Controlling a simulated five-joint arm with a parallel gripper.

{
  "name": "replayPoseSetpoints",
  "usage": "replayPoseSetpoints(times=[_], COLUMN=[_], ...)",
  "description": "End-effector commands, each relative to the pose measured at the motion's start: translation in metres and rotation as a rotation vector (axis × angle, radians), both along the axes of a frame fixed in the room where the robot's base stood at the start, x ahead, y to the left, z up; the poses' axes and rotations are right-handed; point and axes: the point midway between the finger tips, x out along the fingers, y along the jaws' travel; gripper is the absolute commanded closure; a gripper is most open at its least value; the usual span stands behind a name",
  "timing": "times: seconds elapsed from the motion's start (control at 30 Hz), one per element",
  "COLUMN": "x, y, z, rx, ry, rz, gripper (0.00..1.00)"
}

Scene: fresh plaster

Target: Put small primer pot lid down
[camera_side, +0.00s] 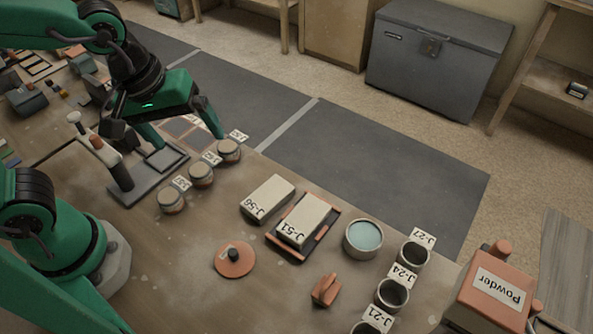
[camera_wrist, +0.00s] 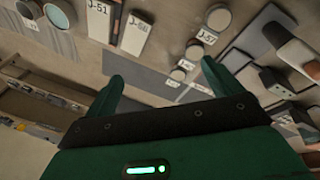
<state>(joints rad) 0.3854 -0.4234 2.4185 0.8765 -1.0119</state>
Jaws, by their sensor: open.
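A round orange lid (camera_side: 235,259) with a dark knob lies flat on the table in the side view, apart from any pot. A round pot (camera_side: 363,239) stands uncovered to its right, with pale teal contents showing; the pot also shows at the top left of the wrist view (camera_wrist: 60,13). My gripper (camera_side: 192,142) is open over the far left part of the table, well away from the lid, near three small jars. In the wrist view my gripper (camera_wrist: 162,70) has its fingers spread with nothing between them. I cannot make out the lid there.
Several jars (camera_side: 201,174) stand in a row beside a grey stand (camera_side: 150,175). Pale blocks J-56 (camera_side: 267,198) and J-51 (camera_side: 304,219) lie mid-table. Open dark cups (camera_side: 392,294) and an orange Powder box (camera_side: 492,292) are at the right. The table around the lid is clear.

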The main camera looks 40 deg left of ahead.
Motion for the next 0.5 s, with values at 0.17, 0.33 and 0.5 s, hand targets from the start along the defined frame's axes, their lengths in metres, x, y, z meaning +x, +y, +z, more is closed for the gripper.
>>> replayPoseSetpoints(times=[0.17, 0.33, 0.5], x=[-0.001, -0.005, -0.011], y=[0.031, 0.057, 0.080], z=[0.015, 0.027, 0.037], rx=[0.056, 0.135, 0.227], ry=[-0.087, -0.163, -0.223], rz=[-0.150, -0.298, -0.432], gripper=[0.09, 0.09, 0.09])
